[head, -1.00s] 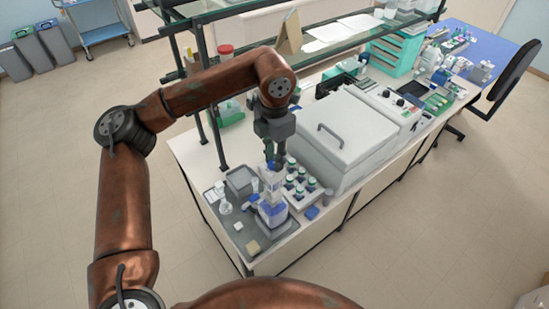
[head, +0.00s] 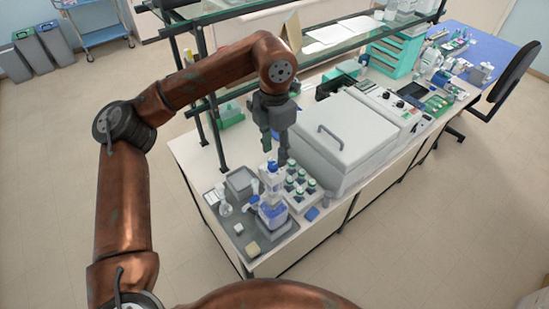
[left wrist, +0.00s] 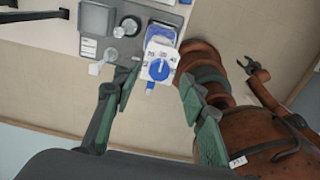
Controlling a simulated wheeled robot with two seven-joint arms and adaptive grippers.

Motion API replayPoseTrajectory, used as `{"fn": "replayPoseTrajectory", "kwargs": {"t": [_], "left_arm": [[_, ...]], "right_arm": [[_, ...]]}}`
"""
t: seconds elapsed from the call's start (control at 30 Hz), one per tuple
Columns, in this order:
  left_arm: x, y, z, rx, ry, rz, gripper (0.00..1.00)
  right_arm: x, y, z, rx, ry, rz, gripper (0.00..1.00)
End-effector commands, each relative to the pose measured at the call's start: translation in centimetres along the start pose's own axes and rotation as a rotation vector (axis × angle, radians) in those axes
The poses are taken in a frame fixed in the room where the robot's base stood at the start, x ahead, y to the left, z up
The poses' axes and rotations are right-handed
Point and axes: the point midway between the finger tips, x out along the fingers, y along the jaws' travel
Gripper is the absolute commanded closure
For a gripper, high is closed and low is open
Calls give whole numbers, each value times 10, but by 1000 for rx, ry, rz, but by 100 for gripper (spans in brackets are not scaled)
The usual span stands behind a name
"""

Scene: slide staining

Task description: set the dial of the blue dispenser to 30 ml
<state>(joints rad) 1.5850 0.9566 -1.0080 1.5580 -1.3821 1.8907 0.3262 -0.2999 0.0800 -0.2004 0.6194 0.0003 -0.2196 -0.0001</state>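The blue dispenser (head: 272,212), a white and blue bottle-top unit, stands upright on the grey tray near the bench's front corner. In the left wrist view its round blue dial (left wrist: 160,69) faces the camera; the scale marks are too small to read. My left gripper (head: 274,156) is above the dispenser, apart from it. Its two fingers are spread with nothing between them, and in the left wrist view the gripper (left wrist: 158,88) frames the dispenser's lower part. My right gripper (left wrist: 255,70) shows small at the right of that view, fingers apart and empty.
The grey tray (head: 236,235) also holds a grey box (head: 240,183), a small flask (head: 225,207) and a beige block. A rack of green-capped bottles (head: 301,186) stands close right of the dispenser. A large white lidded machine (head: 340,137) lies behind it.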

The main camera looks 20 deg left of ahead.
Motion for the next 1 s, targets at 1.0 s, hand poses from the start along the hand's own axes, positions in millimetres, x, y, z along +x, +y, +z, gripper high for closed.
{"fn": "replayPoseTrajectory", "kwargs": {"t": [1.0], "left_arm": [[-81,0,0,1,1,0,61]], "right_arm": [[0,0,0,0,0,0,62]]}}
